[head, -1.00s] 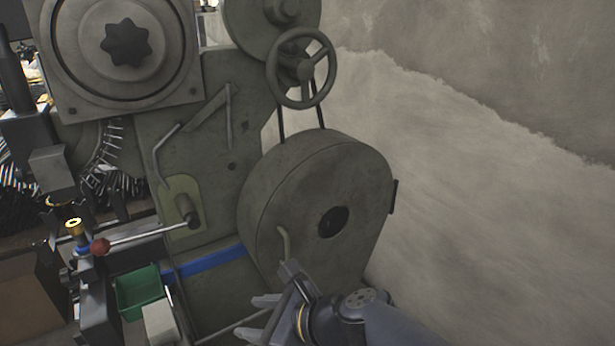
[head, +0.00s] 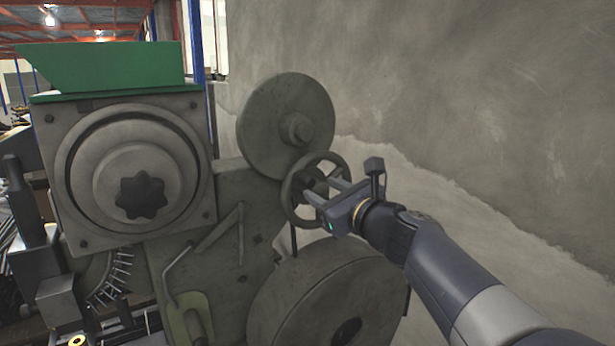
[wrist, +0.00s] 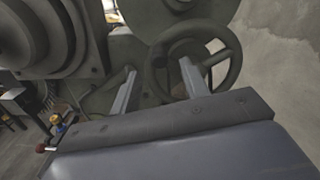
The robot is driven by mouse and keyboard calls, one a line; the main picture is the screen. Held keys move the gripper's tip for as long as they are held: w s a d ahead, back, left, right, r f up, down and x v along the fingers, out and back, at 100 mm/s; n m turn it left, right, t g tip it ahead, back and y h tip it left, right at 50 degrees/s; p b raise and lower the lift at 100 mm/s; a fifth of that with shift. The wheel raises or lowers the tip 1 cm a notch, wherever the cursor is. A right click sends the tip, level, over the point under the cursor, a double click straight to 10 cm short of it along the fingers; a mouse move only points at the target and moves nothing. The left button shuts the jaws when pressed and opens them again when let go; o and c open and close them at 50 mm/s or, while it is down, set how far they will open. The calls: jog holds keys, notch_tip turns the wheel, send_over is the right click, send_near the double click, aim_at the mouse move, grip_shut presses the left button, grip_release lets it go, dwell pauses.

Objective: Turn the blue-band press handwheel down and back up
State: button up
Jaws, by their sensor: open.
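The grey-green handwheel (head: 289,196) is a spoked ring on the right side of the press (head: 225,195), below a round disc. In the wrist view the handwheel (wrist: 237,66) lies right of centre, ahead of the fingers. My gripper (head: 319,189) is open at the wheel, its fingers overlapping the rim and spokes in the head view. In the wrist view my gripper (wrist: 158,67) has its right finger across the wheel's lower rim and its left finger left of the ring. I cannot tell whether either finger touches. The press's blue band is out of the head view now.
A large drum (head: 300,300) stands below the wheel. The upper disc (head: 272,125) is close above it. A green hopper (head: 115,65) tops the press at left. A bare wall (head: 430,90) is behind on the right, with open space before it.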

aim_at(312, 184)
jog(key=p+x, duration=0.1)
jog(key=x, duration=0.6)
jog(key=shift+w+a, duration=0.15)
jog(key=shift+a, duration=0.05)
jog(key=shift+c, duration=0.4)
grip_shut()
